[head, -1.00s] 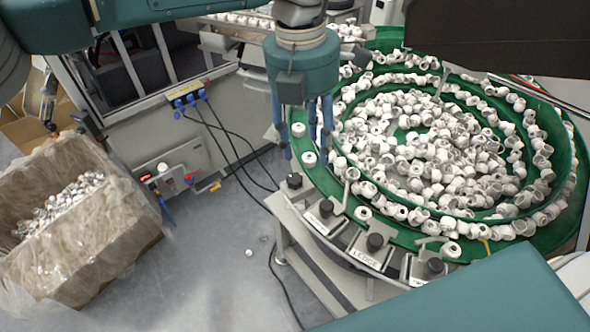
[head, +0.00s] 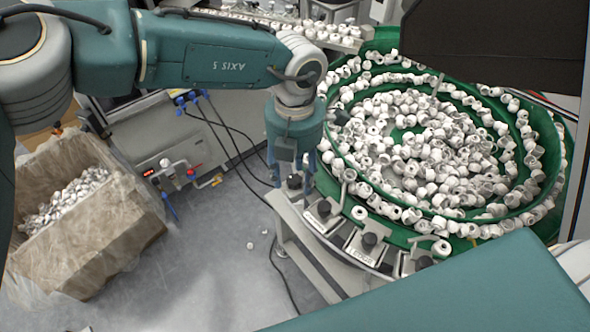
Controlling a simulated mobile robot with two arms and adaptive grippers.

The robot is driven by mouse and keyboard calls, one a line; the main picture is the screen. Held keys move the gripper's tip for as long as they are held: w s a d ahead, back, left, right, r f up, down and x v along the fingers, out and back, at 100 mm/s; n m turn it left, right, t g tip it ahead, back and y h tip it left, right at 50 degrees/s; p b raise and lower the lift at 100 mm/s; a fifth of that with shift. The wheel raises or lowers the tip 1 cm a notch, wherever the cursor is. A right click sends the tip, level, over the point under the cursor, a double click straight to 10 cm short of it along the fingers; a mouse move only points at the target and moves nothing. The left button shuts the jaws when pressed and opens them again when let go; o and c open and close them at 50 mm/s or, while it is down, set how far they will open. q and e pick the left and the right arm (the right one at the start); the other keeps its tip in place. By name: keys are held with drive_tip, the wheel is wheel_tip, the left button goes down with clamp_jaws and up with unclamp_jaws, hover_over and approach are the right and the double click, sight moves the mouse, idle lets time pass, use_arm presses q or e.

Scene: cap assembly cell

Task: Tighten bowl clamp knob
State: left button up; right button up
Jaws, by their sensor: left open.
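The green bowl (head: 553,190) full of white caps fills the right side of the head view. Black clamp knobs sit along its near metal edge: one at the left end (head: 294,182), one beside it (head: 324,208), one in the middle (head: 369,240) and one at the right (head: 424,263). My left gripper (head: 291,186) points down with its blue fingers apart, one on each side of the left-end knob in the picture. I cannot tell whether they touch it. My right gripper is not in view.
A lined carton (head: 100,235) of small parts stands on the floor at left. Valves with red and blue fittings (head: 190,172) and black cables lie between carton and bowl. A dark panel (head: 490,45) hangs at upper right. The grey floor in front is mostly clear.

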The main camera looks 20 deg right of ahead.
use_arm(q)
drive_tip(key=c, duration=1.1)
drive_tip(key=shift+m+b, duration=0.4)
drive_tip(key=shift+b, duration=0.1)
drive_tip(key=shift+c, duration=0.3)
